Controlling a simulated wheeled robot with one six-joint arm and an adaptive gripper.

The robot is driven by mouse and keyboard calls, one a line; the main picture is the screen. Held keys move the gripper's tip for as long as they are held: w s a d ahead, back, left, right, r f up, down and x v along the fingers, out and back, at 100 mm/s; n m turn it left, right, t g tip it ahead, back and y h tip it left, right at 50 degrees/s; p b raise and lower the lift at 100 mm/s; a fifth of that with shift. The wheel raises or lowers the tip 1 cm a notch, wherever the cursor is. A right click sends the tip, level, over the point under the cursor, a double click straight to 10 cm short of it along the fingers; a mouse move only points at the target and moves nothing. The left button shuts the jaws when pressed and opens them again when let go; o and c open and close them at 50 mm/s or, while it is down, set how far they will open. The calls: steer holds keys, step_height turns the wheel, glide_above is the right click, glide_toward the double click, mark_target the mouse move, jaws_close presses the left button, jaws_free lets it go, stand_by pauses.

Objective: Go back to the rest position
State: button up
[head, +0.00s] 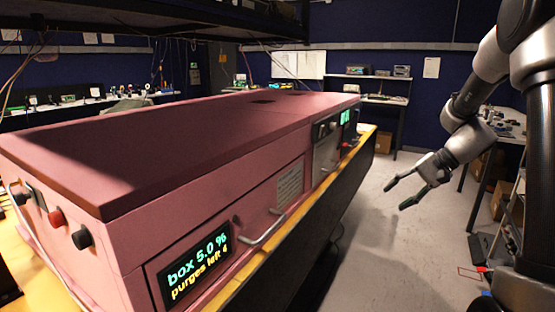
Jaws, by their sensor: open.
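My gripper (405,194) hangs at the right of the head view, at the end of my grey and black arm. Its two dark fingers are spread apart, with nothing between them. It is over the open floor, to the right of the pink enclosure (200,125) and apart from it. The pink enclosure has a closed-looking lid and a display (194,263) reading "box 5.0 %" and "purges left 4". Its front has a silver handle (263,229).
The enclosure stands on a yellow-edged bench (290,228). A red knob (56,216) and black knobs are on its left end. Grey floor (385,255) lies clear below my gripper. A table (508,128) with small items is behind my arm. A dark shelf hangs overhead.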

steer(key=s+d+r+n+t+h, duration=0.1)
steer(key=s+r+n+h, duration=0.2)
steer(key=s, duration=1)
steer(key=s+r+n+t+h, duration=0.1)
steer(key=s+r+n+h, duration=0.3)
steer(key=s, duration=1)
steer(key=shift+d+r+h, duration=0.35)
steer(key=shift+r+h, duration=0.35)
steer(key=shift+r, duration=1.05)
